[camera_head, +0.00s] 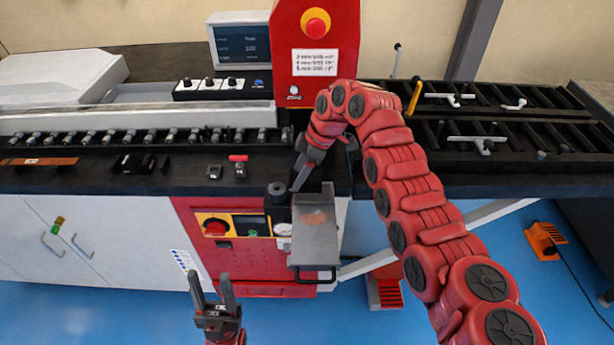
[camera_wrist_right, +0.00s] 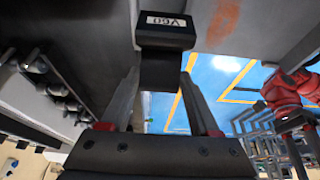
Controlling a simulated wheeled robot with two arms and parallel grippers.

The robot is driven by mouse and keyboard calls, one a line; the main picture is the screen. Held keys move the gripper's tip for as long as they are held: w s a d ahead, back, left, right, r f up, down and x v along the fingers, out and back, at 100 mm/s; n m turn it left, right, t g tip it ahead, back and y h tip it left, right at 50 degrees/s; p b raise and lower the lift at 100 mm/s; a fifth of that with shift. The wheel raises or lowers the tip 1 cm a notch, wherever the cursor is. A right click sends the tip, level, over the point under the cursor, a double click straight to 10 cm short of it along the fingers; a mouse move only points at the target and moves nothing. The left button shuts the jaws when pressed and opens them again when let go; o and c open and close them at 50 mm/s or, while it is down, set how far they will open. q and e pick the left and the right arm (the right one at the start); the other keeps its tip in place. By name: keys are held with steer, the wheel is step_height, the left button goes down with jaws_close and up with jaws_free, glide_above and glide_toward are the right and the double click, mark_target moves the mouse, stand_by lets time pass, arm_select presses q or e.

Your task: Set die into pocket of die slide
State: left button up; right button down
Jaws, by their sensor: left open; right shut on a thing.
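The die (camera_wrist_right: 165,50) is a dark block with a white label that reads upside down, like V60. My right gripper (camera_wrist_right: 162,85) is shut on it in the right wrist view. The slide, with an orange patch, also shows in the right wrist view (camera_wrist_right: 270,25), beside the die. Its pocket cannot be made out. My left gripper (camera_head: 212,292) is open and empty, in front of the red cabinet.
A small dark block (camera_head: 214,172) and a red-topped piece (camera_head: 238,166) lie on the black bench. A red control box (camera_head: 316,50) rises behind my right arm.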

mark_target(308, 181)
steer(key=shift+w+d, duration=0.2)
steer(key=shift+d, duration=0.25)
steer(key=shift+w+d+p, duration=0.15)
steer(key=shift+d+p, duration=0.35)
steer(key=shift+d, duration=0.1)
step_height(308, 181, down, 3)
steer(key=shift+f+p, duration=0.15)
steer(key=shift+p, duration=0.85)
steer(key=shift+f, duration=0.15)
steer(key=shift+c, duration=0.6)
jaws_free()
steer(key=shift+d+r+b, duration=0.15)
steer(key=shift+r+b, duration=0.1)
steer(key=shift+b, duration=0.15)
steer(key=b+v, duration=0.3)
steer(key=v, duration=0.8)
steer(key=shift+r, duration=0.15)
